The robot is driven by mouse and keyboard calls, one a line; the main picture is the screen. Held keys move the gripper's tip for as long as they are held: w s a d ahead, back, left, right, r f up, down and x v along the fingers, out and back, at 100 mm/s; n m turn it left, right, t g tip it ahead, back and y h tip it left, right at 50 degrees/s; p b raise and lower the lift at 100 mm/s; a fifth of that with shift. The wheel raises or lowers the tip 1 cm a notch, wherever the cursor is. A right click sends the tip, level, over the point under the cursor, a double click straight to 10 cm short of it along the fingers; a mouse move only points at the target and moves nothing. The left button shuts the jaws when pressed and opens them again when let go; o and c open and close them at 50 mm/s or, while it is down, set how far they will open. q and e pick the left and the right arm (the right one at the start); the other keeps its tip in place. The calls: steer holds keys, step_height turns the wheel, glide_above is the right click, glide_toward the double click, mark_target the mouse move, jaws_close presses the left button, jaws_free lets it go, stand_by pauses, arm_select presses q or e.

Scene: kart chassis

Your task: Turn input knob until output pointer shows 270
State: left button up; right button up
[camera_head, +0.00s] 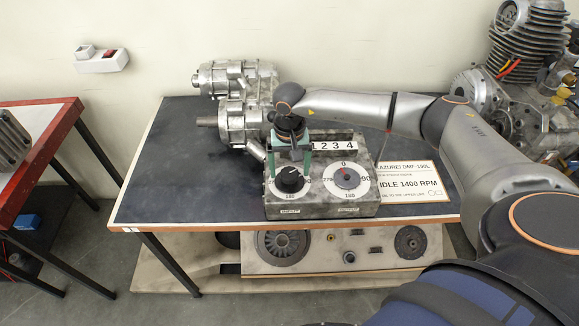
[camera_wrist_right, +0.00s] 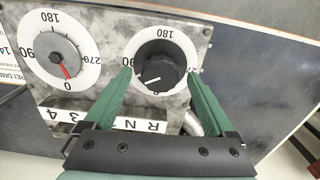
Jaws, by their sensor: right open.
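The gearbox panel (camera_head: 325,208) stands on the dark table. Its black input knob (camera_head: 290,179) sits on a white dial at the left, and it also shows in the right wrist view (camera_wrist_right: 161,68). The knob's white mark points to the lower left there, near the 90 side. The output dial (camera_head: 347,178) has a red pointer (camera_wrist_right: 65,70) standing close to 0. My right gripper (camera_head: 289,166) is open, its green fingers on either side of the knob, with no clear contact visible. My left gripper is not in view.
A metal gear housing (camera_head: 236,120) stands behind to the left, and an IDLE 1400 RPM card (camera_head: 412,181) lies to the right. The table's left part (camera_head: 170,170) is clear.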

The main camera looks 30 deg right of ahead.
steer(key=shift+f, duration=0.25)
steer(key=c, duration=1.4)
steer(key=shift+o, duration=0.2)
